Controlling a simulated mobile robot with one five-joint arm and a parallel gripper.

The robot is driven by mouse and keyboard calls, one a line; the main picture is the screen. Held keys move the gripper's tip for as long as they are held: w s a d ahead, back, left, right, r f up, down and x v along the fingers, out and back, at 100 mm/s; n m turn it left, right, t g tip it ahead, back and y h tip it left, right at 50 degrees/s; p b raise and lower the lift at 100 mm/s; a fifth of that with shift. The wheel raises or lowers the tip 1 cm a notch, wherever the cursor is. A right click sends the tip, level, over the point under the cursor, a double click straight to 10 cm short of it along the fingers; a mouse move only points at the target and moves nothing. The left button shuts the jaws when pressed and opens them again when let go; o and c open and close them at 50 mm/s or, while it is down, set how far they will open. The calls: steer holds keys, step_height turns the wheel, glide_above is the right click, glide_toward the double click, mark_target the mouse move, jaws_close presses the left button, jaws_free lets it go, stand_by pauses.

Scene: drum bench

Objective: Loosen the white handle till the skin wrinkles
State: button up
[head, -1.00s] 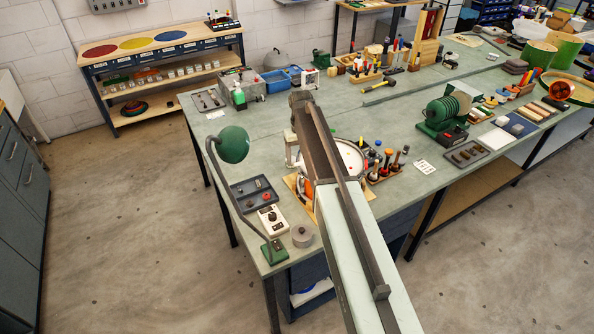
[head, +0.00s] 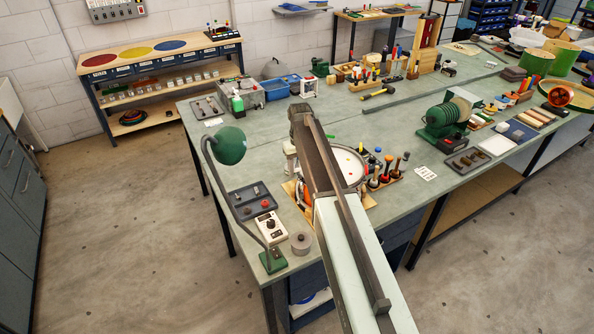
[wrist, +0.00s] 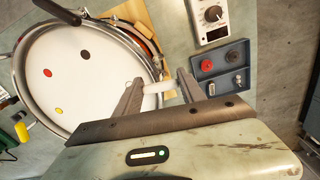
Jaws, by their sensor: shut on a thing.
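The drum lies on the bench with its white skin (wrist: 45,85) facing up inside a metal rim. The skin carries a dark, a red and a yellow dot and looks smooth at this size. In the head view the drum (head: 348,165) is partly hidden behind my arm. The white handle (wrist: 159,87) is at the drum's rim, between the two fingers of my gripper (wrist: 158,84). The gripper is shut on it. My arm hides the handle and fingers in the head view.
A grey tray (wrist: 222,84) with a red and a black knob and a white dial box (wrist: 211,20) lie close to the gripper. A green lamp (head: 229,145) stands left of my arm. A rack of screwdrivers (head: 386,177) stands right of the drum.

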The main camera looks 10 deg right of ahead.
steer(key=n, duration=0.5)
steer(key=shift+a+n, duration=0.1)
steer(key=shift+n, duration=2)
steer(key=shift+s, duration=0.1)
steer(key=o, duration=1.4)
steer(key=shift+a, duration=0.15)
steer(key=shift+c, duration=0.2)
steer(key=shift+d, duration=0.2)
